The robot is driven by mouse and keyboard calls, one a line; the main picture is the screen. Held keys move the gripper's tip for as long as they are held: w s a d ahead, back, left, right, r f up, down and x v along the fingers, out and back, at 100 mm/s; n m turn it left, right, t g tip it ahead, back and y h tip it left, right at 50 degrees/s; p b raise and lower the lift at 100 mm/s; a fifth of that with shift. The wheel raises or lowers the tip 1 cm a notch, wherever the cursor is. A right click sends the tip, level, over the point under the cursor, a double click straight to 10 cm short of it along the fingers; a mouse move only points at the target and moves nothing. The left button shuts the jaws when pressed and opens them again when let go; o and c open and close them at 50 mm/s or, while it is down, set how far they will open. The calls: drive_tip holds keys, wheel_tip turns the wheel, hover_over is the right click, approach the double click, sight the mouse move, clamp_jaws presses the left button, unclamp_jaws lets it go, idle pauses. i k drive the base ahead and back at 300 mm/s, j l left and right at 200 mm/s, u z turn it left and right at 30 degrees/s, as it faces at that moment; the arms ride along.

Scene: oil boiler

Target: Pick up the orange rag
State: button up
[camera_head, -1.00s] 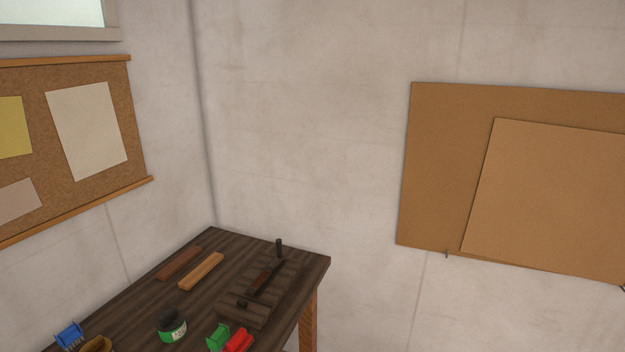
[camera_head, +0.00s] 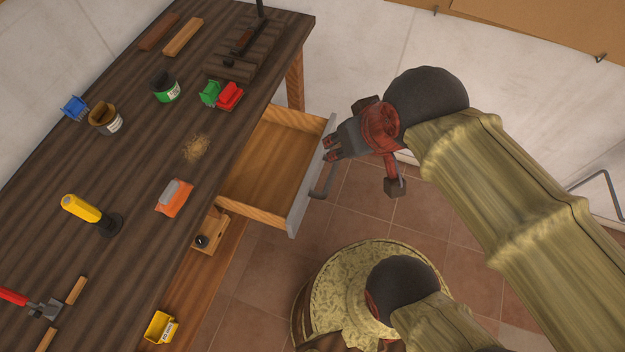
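The orange rag (camera_head: 171,206) appears to be the small orange item on the dark workbench, near its right edge. A light grey piece (camera_head: 176,192) lies on or against it; I cannot tell exactly how they are joined. My gripper (camera_head: 328,149) is to the right of the bench, by the front of the pulled-out drawer, well apart from the orange item. Its two dark fingers look apart, with nothing between them.
The empty wooden drawer (camera_head: 267,158) juts out from the bench, its handle (camera_head: 326,181) beside my gripper. On the workbench (camera_head: 140,160) are a yellow-handled tool (camera_head: 82,209), cans, clips and a red clamp (camera_head: 14,296). A yellow bin (camera_head: 160,327) sits lower down.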

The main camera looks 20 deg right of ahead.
sight(174, 195)
drive_tip(key=u, duration=1.4)
